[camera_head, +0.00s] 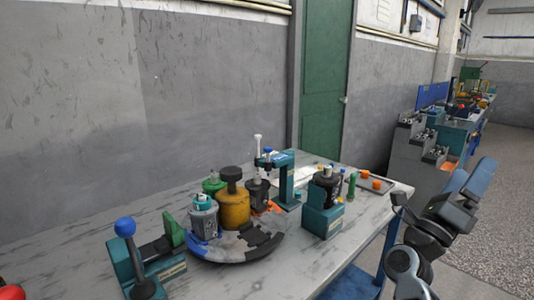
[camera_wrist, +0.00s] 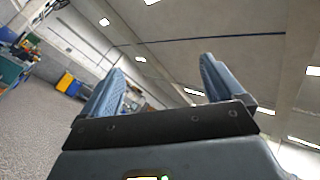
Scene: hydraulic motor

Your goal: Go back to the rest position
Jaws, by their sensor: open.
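My gripper (camera_head: 468,182) is raised in the air at the right of the head view, off the right end of the workbench (camera_head: 310,262). Its two blue fingers point up and away from the bench. In the wrist view my gripper (camera_wrist: 160,82) shows its fingers wide apart with nothing between them. Beyond the fingers are the ceiling and its lights. My gripper touches nothing that I can see.
The workbench carries a round tray (camera_head: 235,250) with several motor parts, a teal press (camera_head: 285,180), a teal holder (camera_head: 322,220) with a dark motor, and a clamp (camera_head: 150,262) with a blue knob. Another bench (camera_head: 430,145) stands far right. Open floor lies right.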

